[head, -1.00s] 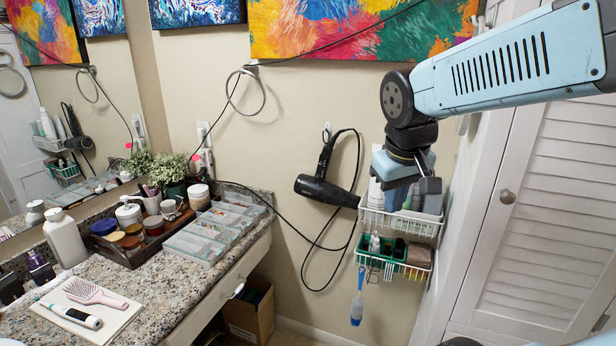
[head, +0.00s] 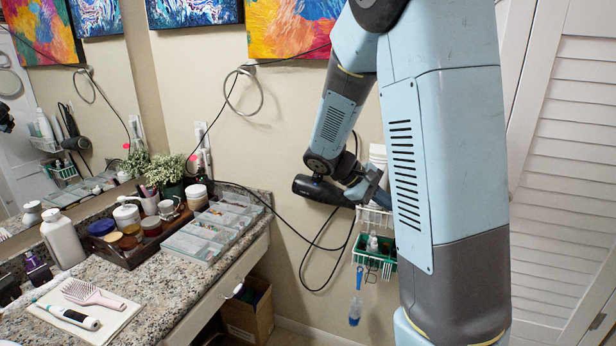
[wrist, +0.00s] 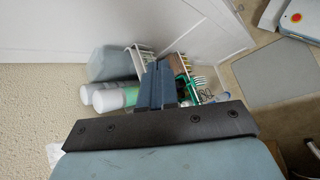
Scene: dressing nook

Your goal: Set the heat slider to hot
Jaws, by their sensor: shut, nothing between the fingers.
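The black hair dryer (head: 318,190) hangs on the beige wall in the head view, its barrel lying across and its cord trailing below. Its handle is mostly hidden behind my arm, and I cannot make out the heat slider or its setting. My gripper (head: 374,190) is just right of the barrel in the picture, above the wire basket; I cannot tell whether it touches the dryer. In the wrist view the dark fingers of my gripper (wrist: 158,84) are together and empty. The dryer does not show clearly there.
A white wire basket (head: 373,216) and a green caddy (head: 362,250) hang close below my gripper. White bottles (wrist: 110,97) stand beside the fingers in the wrist view. The granite counter (head: 150,310) is crowded at left; a louvered door (head: 565,190) is at right.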

